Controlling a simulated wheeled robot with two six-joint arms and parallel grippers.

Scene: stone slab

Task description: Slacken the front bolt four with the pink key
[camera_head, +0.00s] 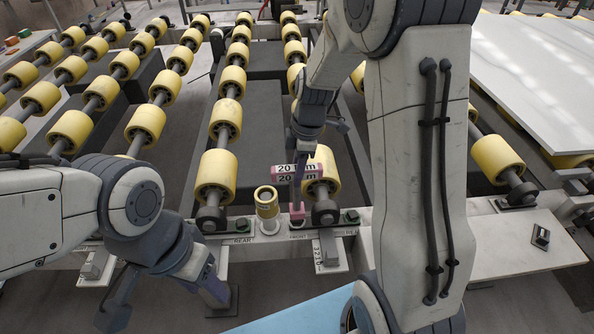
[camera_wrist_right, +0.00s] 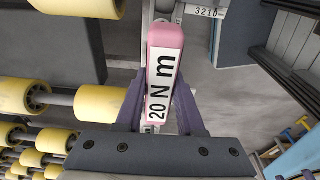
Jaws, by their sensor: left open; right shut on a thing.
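The pink key (camera_head: 285,172) has a white "20 N m" label and stands roughly upright, its pink lower end at the rail by the "FRONT" label (camera_head: 298,238). My right gripper (camera_head: 302,168) is shut on the key's handle. In the right wrist view the key (camera_wrist_right: 163,60) sits between the purple fingers of the right gripper (camera_wrist_right: 160,108). The key's end hides whatever bolt is under it, so I cannot tell whether it is seated. My left gripper (camera_head: 163,304) is open and empty, low at the left, apart from the key.
A short yellow cylinder (camera_head: 266,202) stands on the rail just left of the key. Small greenish bolts or nuts (camera_head: 351,216) sit along the rail. Yellow rollers (camera_head: 216,172) fill the back. A white slab (camera_head: 540,70) lies at the right. A "3210" scale (camera_head: 318,257) is below the rail.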

